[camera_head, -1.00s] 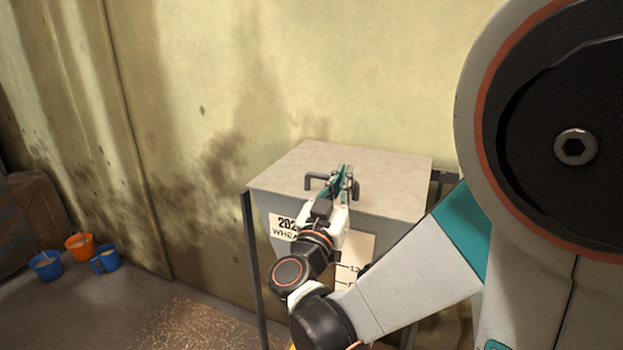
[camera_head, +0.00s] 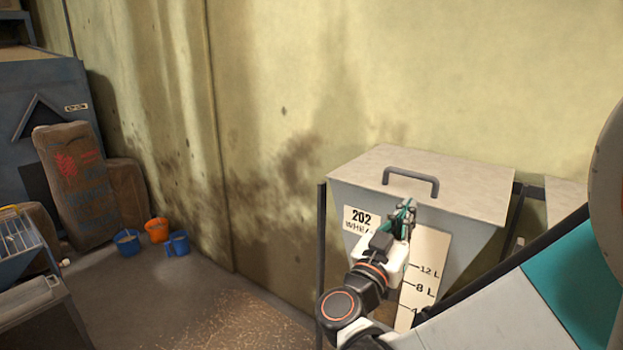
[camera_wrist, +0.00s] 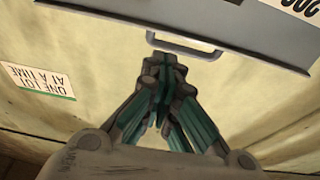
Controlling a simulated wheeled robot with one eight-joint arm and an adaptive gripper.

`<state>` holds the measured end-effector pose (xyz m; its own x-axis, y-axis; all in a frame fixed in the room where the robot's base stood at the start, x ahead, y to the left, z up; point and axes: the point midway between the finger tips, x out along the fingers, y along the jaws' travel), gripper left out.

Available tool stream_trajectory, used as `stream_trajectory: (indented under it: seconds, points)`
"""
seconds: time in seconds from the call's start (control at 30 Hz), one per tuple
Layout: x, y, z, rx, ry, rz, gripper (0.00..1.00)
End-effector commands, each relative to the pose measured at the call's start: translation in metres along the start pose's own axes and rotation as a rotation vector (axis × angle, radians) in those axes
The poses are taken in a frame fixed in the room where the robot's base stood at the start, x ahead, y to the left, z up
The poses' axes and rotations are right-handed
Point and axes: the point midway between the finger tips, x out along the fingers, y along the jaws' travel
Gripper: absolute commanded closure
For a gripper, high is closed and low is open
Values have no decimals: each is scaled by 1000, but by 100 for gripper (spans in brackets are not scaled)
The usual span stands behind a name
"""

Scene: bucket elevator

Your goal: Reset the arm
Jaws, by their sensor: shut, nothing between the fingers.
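My gripper (camera_head: 404,216) is shut and empty, its teal-lined fingers together, in front of the grey hopper bin marked 202 (camera_head: 470,245). In the head view the fingers overlap the bin's front face, just below the lid's dark handle (camera_head: 411,176). The lid (camera_head: 465,185) lies flat on the bin. In the wrist view the closed fingertips (camera_wrist: 163,75) point toward a grey handle (camera_wrist: 184,44); no contact can be made out. My wrist and forearm cover part of the bin's lower front.
A litre scale (camera_head: 425,270) marks the bin's front. Floor between buckets and bin is open. A stained wall stands behind.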

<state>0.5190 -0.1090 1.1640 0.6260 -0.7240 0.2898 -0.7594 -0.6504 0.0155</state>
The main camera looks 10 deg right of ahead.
Motion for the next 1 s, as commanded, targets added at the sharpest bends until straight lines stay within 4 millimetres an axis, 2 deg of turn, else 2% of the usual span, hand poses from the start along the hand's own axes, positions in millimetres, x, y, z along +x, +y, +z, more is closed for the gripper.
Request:
stream_trajectory:
  seconds: [0.07, 0.2, 0.37, 0.5, 0.67, 0.8, 1.0]
  points:
    - [0, 9, 5, -25, -52, 8, 100]
    - [0, 30, 29, -116, -244, 16, 100]
    - [-18, 51, 64, -232, -523, -39, 100]
    - [-50, 62, 87, -305, -745, -149, 100]
    - [-98, 64, 100, -347, -952, -337, 100]
    - [-145, 60, 98, -346, -1079, -537, 100]
    - [-195, 49, 83, -306, -1149, -776, 100]
